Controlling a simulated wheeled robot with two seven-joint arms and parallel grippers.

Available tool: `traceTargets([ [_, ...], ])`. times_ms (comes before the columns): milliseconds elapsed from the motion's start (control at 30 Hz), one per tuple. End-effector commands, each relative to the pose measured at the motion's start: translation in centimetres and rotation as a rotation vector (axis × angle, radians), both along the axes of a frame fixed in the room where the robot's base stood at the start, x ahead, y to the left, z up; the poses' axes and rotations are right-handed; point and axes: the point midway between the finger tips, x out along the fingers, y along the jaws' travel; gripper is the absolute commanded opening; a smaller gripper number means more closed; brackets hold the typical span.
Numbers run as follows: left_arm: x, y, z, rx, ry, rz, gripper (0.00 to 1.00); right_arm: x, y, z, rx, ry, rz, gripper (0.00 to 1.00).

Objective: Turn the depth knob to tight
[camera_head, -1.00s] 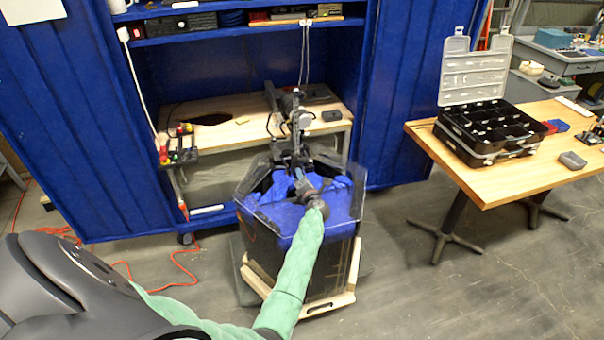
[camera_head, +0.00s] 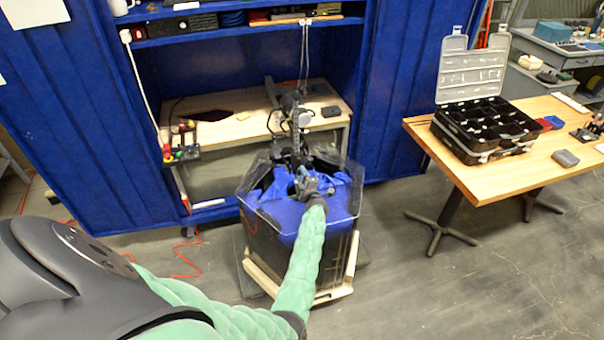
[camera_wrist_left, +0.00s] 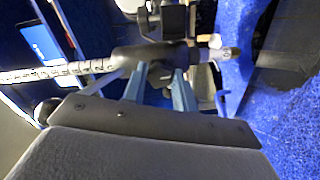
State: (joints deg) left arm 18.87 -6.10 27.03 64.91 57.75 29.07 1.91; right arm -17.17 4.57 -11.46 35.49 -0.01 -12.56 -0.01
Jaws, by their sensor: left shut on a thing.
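The tank (camera_head: 262,232) is a dark, clear-walled tub with blue inside. A dark upright thruster mount (camera_head: 295,130) stands at its back. My left arm reaches over the tank, and my left gripper (camera_head: 304,178) is at the mount's lower part. In the left wrist view the gripper's two blue-grey fingers (camera_wrist_left: 160,88) are close together under a dark collar (camera_wrist_left: 150,56) on a marked rod (camera_wrist_left: 60,72). They are shut on a small dark part below the collar, which looks like the depth knob (camera_wrist_left: 160,74); the fingers mostly hide it. Its setting cannot be read. My right gripper is out of view.
A wooden workbench (camera_head: 225,130) stands behind the tank inside a blue cabinet (camera_head: 75,130). A wooden table (camera_head: 480,180) at right holds an open black case (camera_head: 487,130). The floor between tank and table is clear. An orange cable lies at left.

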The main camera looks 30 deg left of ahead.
Motion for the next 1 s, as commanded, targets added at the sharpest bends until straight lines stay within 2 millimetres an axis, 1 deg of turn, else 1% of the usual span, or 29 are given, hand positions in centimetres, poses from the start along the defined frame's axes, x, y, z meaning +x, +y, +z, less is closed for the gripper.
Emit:
traceTargets([
  [100,0.05,-0.17,0.02,0.034,0.043,-0.003,0.05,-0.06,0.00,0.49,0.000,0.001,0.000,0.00],
  [300,0.01,-0.13,-0.12,0.072,0.087,-0.003,0.05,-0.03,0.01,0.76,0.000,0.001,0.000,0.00],
  [833,-0.01,-0.13,-0.21,0.084,0.102,-0.003,0.05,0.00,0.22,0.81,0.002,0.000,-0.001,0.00],
  [867,-0.01,-0.12,-0.22,0.084,0.102,-0.003,0.34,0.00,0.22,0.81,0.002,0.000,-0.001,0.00],
  [933,-0.01,-0.11,-0.19,0.084,0.102,-0.002,0.48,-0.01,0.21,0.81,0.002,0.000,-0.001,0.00],
  [967,-0.02,-0.09,-0.17,0.085,0.101,-0.002,0.50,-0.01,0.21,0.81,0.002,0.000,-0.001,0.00],
  [1000,-0.02,-0.08,-0.16,0.085,0.101,-0.002,0.50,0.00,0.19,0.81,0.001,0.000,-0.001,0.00],
])
